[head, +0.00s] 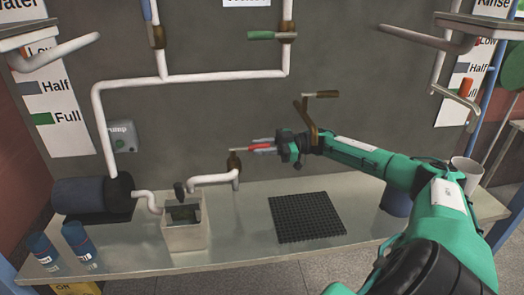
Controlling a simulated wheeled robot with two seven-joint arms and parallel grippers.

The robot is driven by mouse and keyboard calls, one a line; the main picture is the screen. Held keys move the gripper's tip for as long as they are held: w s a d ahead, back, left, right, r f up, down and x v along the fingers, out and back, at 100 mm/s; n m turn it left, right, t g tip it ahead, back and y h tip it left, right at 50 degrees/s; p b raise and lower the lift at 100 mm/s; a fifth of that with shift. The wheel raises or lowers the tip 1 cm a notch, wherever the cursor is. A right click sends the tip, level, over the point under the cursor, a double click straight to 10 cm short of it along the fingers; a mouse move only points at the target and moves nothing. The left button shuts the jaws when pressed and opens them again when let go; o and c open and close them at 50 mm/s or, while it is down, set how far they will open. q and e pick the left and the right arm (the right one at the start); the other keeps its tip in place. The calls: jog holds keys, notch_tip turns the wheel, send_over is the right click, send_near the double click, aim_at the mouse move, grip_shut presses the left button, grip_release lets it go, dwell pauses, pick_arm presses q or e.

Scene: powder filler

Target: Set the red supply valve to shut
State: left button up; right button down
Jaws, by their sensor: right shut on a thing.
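The red supply valve has a brown body (234,161) on the short upright end of a white pipe above the bench. Its lever with the red handle (261,146) points right, roughly level, crosswise to that upright pipe end. My right gripper (278,147) comes in from the right and is shut on the outer end of the red handle. The fingertips partly cover the handle. My left gripper is not in view.
A green-handled valve (272,36) sits on the pipe above. Another brown lever (308,115) stands close above my right wrist. On the bench (240,225) are a square container (184,230), a black grid mat (306,217), a dark motor (90,195) and two blue jars (78,240).

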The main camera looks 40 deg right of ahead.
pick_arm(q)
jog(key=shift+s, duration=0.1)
pick_arm(e)
jog(key=c, duration=1.1)
grip_release()
jog(key=shift+w, duration=0.1)
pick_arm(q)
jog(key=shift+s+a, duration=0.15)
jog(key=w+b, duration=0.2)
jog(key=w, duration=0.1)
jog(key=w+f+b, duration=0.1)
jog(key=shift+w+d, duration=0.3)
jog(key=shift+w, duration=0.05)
pick_arm(e)
jog(key=v, duration=1.3)
jog(key=shift+s+d, duration=0.25)
jog(key=shift+d, duration=0.1)
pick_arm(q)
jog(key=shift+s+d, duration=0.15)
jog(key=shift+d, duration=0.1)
